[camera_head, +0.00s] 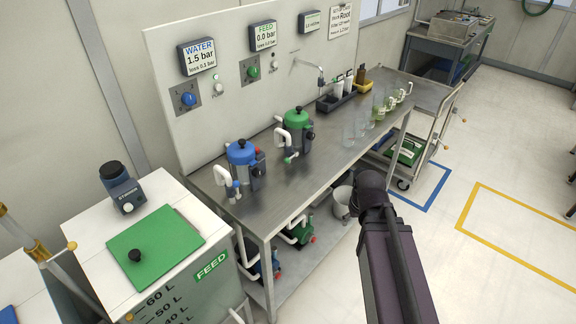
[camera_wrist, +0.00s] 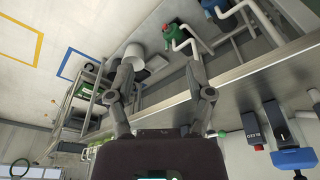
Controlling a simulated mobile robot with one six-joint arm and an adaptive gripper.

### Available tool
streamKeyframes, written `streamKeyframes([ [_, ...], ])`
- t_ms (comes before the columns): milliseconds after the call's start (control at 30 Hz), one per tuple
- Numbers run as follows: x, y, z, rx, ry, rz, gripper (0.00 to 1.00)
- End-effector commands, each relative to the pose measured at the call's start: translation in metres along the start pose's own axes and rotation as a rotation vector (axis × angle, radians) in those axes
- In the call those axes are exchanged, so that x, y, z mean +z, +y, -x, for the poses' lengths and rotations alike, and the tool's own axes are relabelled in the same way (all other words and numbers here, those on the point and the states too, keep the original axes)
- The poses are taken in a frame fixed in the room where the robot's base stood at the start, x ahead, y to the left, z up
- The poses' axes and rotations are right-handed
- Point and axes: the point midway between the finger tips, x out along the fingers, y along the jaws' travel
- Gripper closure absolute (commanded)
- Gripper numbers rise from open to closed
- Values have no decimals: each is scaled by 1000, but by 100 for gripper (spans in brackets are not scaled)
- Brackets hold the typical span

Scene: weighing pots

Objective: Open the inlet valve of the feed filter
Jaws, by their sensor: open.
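The feed filter (camera_head: 298,130) stands on the steel bench in the head view, with a green lid and grey body. White pipes join it at the left. A small green valve handle (camera_head: 290,158) sits low at its front left, and a dark fitting shows on its right side. I cannot tell for sure which is the inlet valve, or how far it is turned. My gripper (camera_wrist: 163,88) is open and empty in the wrist view, with its fingers wide apart near the bench edge. In the head view my arm hides it.
The blue-lidded water filter (camera_head: 243,165) stands left of the feed filter. Clear beakers (camera_head: 358,128) stand to the right on the bench (camera_head: 322,165). The panel's FEED display (camera_head: 263,36) reads 0.0 bar. A green pump (camera_wrist: 184,40) and white bucket (camera_wrist: 155,63) are below the bench.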

Motion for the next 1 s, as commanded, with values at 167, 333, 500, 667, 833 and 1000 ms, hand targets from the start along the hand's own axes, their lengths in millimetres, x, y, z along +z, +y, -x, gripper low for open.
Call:
streamKeyframes([
  [167, -46, -24, -34, 17, 213, 219, 32],
  [333, -92, -54, -50, 70, 444, 443, 32],
  [500, -133, -87, -56, 161, 672, 646, 32],
  [667, -163, -117, -54, 278, 872, 806, 32],
  [833, -182, -141, -46, 398, 1026, 914, 32],
  [1000, -190, -153, -38, 471, 1105, 963, 32],
])
